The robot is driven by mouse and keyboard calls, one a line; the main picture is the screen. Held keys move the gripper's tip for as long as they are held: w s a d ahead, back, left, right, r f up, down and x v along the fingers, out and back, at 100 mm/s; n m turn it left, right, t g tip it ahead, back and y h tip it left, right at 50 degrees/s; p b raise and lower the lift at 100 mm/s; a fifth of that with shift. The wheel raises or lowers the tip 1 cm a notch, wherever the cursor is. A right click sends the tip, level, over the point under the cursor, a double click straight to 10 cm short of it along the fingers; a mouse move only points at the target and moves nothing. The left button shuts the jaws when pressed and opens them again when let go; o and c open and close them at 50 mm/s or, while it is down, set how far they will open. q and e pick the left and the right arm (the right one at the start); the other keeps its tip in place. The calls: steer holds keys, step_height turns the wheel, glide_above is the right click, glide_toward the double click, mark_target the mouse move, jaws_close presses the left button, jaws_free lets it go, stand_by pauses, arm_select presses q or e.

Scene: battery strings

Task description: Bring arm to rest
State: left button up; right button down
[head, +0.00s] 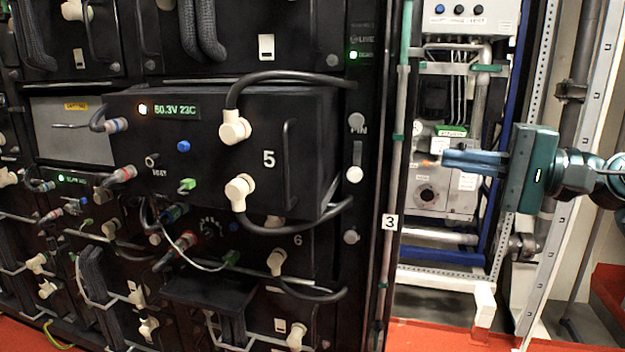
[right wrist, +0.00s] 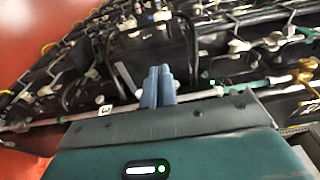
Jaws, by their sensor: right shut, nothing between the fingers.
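My right gripper (head: 446,161) comes in from the right in the head view, teal with blue fingers pointing left. It is shut and empty, in front of the gap right of the battery rack. In the right wrist view its fingers (right wrist: 157,86) lie together, with the rack's dark modules beyond them. Battery module 5 (head: 225,150) juts out of the rack in the head view, with a lit display reading "50.3V 23C" and cream cable plugs. My left gripper is not in view.
The rack's edge post (head: 392,190) carries a label "3". Behind stand a grey box (head: 470,18) with buttons, pipes and a white slanted post (head: 570,190). Black cables (head: 290,77) loop out from module 5. The floor (head: 430,335) is orange-red.

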steer(key=s+a+f+n+t+h+p, duration=0.2)
steer(key=f+n+t+h+p, duration=0.3)
steer(key=f+n, duration=0.65)
steer(key=s+a+f+n+t+h+p, duration=0.25)
steer(key=f+n+t+p, duration=0.4)
steer(key=n, duration=0.95)
arm_select(q)
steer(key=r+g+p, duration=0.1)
steer(key=p, duration=0.1)
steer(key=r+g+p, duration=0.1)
steer(key=p, duration=0.1)
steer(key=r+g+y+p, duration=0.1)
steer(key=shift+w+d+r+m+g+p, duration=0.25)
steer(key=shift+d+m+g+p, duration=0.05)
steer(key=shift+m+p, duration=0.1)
arm_select(e)
steer(key=s+a+f+m+g+h, duration=0.2)
steer(key=s+f+m+g+h, duration=0.3)
steer(key=s+f+m, duration=1.1)
steer(key=m+g, duration=0.3)
steer(key=shift+s, duration=0.4)
steer(key=shift+g+h, duration=0.25)
